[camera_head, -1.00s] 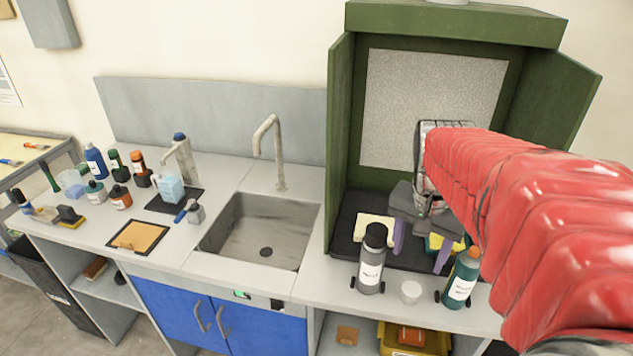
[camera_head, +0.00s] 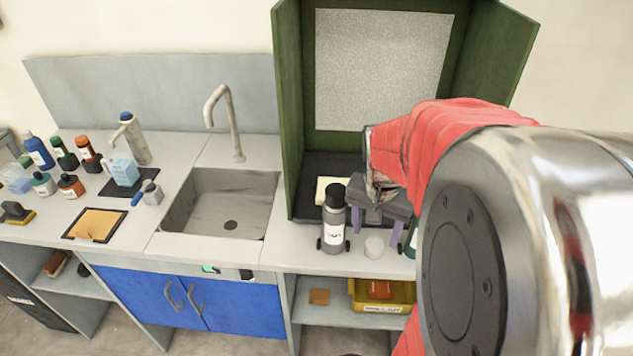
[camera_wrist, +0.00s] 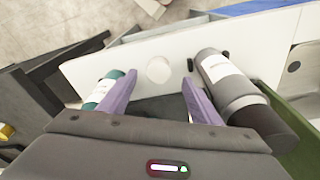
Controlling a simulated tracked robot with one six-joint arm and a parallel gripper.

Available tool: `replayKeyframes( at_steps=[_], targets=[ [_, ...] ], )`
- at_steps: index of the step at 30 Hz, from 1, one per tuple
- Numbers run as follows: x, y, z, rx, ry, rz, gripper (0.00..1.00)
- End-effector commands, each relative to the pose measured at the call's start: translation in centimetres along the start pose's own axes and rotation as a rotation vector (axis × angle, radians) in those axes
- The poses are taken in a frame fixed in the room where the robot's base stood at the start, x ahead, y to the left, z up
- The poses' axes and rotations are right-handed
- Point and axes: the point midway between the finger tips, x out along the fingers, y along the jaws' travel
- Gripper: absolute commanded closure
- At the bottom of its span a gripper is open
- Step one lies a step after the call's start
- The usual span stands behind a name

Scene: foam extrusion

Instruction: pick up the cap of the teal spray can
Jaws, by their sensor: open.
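A small white round cap (camera_head: 374,247) stands on the counter's front strip between two cans. In the wrist view the white cap (camera_wrist: 158,71) lies between and beyond my fingertips. The teal spray can (camera_head: 410,241) is almost hidden behind my arm; it shows partly behind the left finger in the wrist view (camera_wrist: 104,88). My gripper (camera_head: 377,231) is open, its purple fingers apart and empty, just behind and above the cap. It also shows in the wrist view (camera_wrist: 159,82). No contact with the cap shows.
A grey can with a black top (camera_head: 333,230) stands close left of the cap, beside one finger. The green booth (camera_head: 289,120) has side walls around the gripper. The sink (camera_head: 172,215) is to the left. A yellow bin (camera_head: 360,300) sits on the shelf below.

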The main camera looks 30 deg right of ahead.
Motion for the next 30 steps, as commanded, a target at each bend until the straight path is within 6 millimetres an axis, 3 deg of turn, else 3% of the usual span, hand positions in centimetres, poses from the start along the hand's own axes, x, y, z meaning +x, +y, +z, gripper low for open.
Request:
replayKeyframes(
  at_steps=[8, 21, 30],
  targets=[
    [0.3, 0.1, 0.0, 0.001, -0.001, 0.001, 0.42],
    [4.9, 0.3, -0.4, 0.001, -0.002, 0.001, 0.42],
    [5.2, 0.3, -0.4, 0.002, 0.0, 0.0, 0.42]
  ],
)
